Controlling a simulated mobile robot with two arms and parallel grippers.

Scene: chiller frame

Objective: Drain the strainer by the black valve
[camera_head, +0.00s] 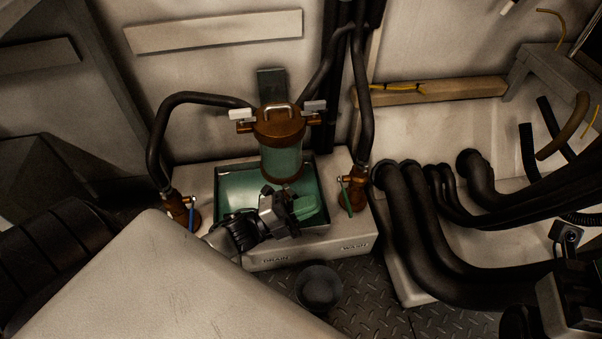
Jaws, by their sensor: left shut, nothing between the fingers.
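The strainer (282,158) stands upright at the back of a green-looking tray (236,186), with a green see-through body and a copper-brown top with a metal handle. A white lever (243,114) and a grey lever (315,106) stick out at its top. My left gripper (285,204) is shut and empty, over the tray in front of the strainer's base. It hides part of the tray. I cannot make out a black valve. A blue-handled valve (191,214) stands left of the tray and a green-handled valve (346,196) right.
The pale base (310,250) is marked DRAIN and WASH on its front. A dark round bowl or bucket (319,288) is on the tread-plate floor before it. Thick black hoses (425,245) crowd the right side. A pale panel (170,285) fills the lower left.

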